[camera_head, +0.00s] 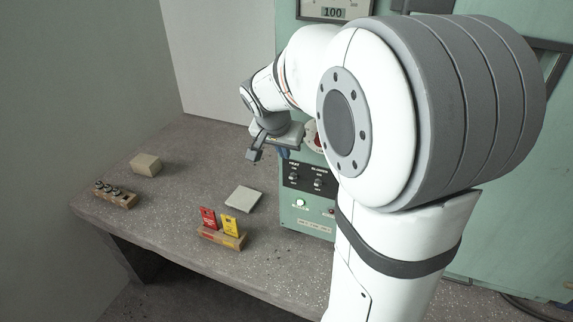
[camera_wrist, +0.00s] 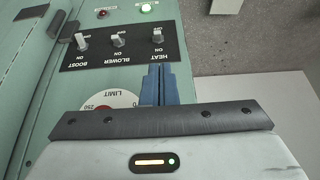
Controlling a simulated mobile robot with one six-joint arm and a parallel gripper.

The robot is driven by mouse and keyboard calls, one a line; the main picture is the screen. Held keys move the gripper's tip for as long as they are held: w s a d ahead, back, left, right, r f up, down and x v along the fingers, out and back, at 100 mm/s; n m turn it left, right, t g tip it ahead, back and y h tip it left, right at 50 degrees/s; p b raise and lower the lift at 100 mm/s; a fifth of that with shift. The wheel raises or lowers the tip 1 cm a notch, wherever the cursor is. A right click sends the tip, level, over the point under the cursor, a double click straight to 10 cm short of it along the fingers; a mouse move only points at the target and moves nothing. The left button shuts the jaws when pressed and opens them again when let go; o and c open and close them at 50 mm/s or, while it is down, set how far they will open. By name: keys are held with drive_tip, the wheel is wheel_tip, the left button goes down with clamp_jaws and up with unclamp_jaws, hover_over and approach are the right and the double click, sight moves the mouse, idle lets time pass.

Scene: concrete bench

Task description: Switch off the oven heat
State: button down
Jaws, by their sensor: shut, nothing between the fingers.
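The heat switch (camera_wrist: 157,35) is a small light lever on a black panel, labelled HEAT; it also shows at the panel's left in the head view (camera_head: 293,177). Whether its lever is at on or off is too small to tell. My gripper (camera_wrist: 158,68) has its blue fingers shut together and empty, with their tips close to the HEAT label. I cannot tell if they touch the panel. In the head view my gripper (camera_head: 283,155) is just above the switch panel, in front of the green oven (camera_head: 308,222).
Beside the heat switch are the blower switch (camera_wrist: 118,40) and boost switch (camera_wrist: 82,42). A lit lamp (camera_head: 300,202) and a red lamp (camera_head: 331,211) are below. The limit dial (camera_wrist: 108,100) is partly hidden. Red and yellow tags (camera_head: 219,222) stand on the bench (camera_head: 180,190).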

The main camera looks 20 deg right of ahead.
sight(293, 175)
drive_tip(key=p+x, duration=0.1)
drive_tip(key=x, duration=0.9)
drive_tip(key=shift+s, duration=0.1)
